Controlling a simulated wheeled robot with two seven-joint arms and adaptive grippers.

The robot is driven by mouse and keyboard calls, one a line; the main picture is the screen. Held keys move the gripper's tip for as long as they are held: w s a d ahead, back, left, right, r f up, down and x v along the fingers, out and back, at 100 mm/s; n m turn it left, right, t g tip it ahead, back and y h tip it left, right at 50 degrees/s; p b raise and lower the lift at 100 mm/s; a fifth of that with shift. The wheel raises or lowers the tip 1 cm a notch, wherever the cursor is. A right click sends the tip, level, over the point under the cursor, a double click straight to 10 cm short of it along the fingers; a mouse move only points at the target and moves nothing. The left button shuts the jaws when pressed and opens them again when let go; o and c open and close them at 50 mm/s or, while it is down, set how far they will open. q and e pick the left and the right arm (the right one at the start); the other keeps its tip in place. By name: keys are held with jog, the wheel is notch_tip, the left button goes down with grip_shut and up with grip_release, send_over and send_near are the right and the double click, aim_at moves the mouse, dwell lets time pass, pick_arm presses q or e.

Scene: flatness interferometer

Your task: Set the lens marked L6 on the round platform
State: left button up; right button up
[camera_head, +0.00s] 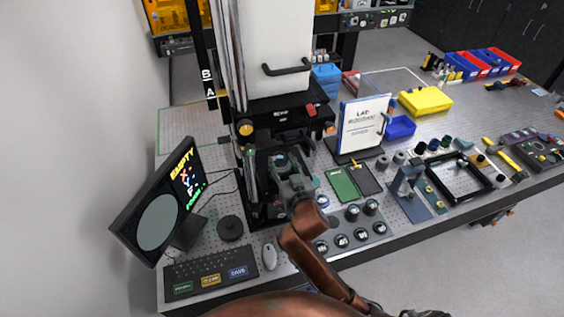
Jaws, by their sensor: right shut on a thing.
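My right gripper (285,166) reaches in at the foot of the tall white instrument (277,45). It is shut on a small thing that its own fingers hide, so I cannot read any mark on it. The round platform cannot be made out; the gripper and the dark instrument base cover that spot. Several round dark lenses, one of them the lens at the back right (371,206), sit in two rows on a grey holder. Their marks are too small to read surely, and my arm covers part of the holder. My left gripper is out of view.
A monitor (160,220), keyboard (212,270), mouse (269,256) and black knob (230,228) stand left of my arm.

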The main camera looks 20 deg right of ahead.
jog(key=w+f, duration=0.2)
jog(key=w+d+f, duration=0.1)
jog(key=w+f, duration=0.1)
jog(key=w+d+f+p, duration=0.1)
jog(key=w+f, duration=0.1)
jog(key=w, duration=0.1)
jog(key=shift+w+d+f, duration=0.1)
jog(key=shift+w+f, duration=0.05)
jog(key=shift+f, duration=0.15)
jog(key=shift+w+f, duration=0.15)
jog(key=shift+f, duration=0.05)
notch_tip(320, 180, down, 3)
jog(key=shift+w+d+p, duration=0.1)
jog(key=shift+w+p, duration=0.05)
jog(key=shift+p, duration=0.3)
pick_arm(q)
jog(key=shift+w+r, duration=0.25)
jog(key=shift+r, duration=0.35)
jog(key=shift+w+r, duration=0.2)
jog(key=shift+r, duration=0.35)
pick_arm(e)
jog(key=shift+f, duration=0.2)
jog(key=shift+f, duration=0.2)
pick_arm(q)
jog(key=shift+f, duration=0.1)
pick_arm(e)
jog(key=o, duration=1.3)
jog(key=shift+r, duration=0.2)
